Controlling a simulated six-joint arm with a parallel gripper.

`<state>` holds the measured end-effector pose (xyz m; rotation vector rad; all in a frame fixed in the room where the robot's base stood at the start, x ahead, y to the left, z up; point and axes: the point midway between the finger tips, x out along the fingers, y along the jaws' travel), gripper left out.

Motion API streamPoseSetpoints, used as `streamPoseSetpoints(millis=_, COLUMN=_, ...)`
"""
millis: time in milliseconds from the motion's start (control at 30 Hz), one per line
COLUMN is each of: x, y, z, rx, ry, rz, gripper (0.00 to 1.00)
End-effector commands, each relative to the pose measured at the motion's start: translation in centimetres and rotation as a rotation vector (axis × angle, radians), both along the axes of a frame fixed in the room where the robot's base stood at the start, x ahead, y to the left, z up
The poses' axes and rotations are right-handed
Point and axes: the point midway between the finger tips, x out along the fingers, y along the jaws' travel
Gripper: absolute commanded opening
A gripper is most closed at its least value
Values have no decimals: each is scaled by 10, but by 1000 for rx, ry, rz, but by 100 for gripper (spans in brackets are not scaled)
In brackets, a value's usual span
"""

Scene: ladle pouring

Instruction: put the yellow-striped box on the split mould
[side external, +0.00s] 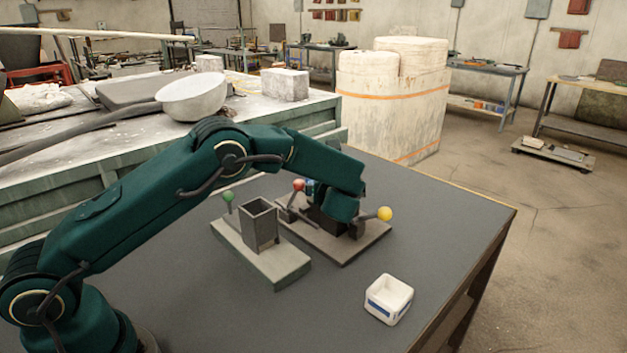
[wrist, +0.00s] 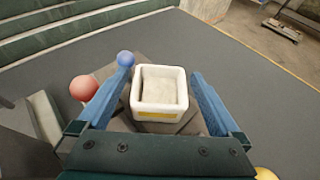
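The yellow-striped box (wrist: 158,114), a small white open-topped box, sits between my gripper's blue fingers in the wrist view. In the side view it is hidden behind my gripper. My gripper (wrist: 160,75) appears open around the box, with a narrow gap on each side. In the side view my gripper (side external: 338,215) points down at the grey-plated station (side external: 350,248) with red and yellow knobs and a dark block. I take this station for the split mould. It lies below the box, but the contact between them is hidden.
To the left stands another plate (side external: 285,268) with a square hollow block (side external: 260,224) and a green knob (side external: 228,196). A white box with a blue stripe (side external: 388,300) sits near the table's front right. The red knob (wrist: 84,88) and blue knob (wrist: 126,58) stand close to my left finger.

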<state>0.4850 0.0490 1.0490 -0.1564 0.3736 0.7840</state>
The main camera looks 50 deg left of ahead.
Motion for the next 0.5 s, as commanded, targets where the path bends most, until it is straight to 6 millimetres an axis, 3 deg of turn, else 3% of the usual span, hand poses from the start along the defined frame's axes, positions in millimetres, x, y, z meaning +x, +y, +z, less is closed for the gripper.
streamPoseSetpoints(millis=267, x=-5, y=-7, z=7, rx=0, ry=0, rz=-4, gripper=100)
streamPoseSetpoints(millis=500, x=-35, y=-38, z=25, rx=0, ry=-2, rz=-6, gripper=100)
